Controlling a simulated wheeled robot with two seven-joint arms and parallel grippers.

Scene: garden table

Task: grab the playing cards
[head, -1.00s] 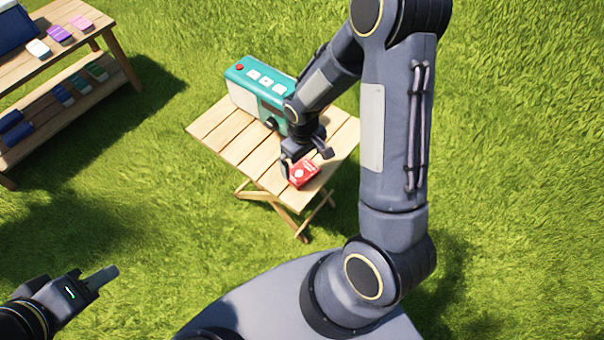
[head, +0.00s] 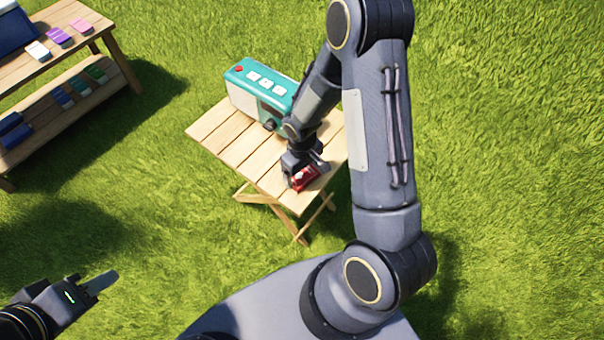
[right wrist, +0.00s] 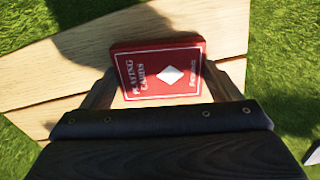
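The playing cards are a red box (head: 306,178) with a white diamond on its face, near the front edge of the small wooden table (head: 228,140). The box also shows in the right wrist view (right wrist: 160,73), lying with its printed face up. My right gripper (head: 306,174) is down at the box. In the right wrist view its two fingers (right wrist: 160,88) stand on either side of the near part of the box, open, with a small gap at the right. My left gripper (head: 100,284) is at lower left over grass, far from the table; its finger opening is unclear.
A teal and white radio (head: 262,95) stands at the back of the small table, close to my right forearm. A wooden shelf bench (head: 85,55) with colored items is at upper left. Grass lies around the table.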

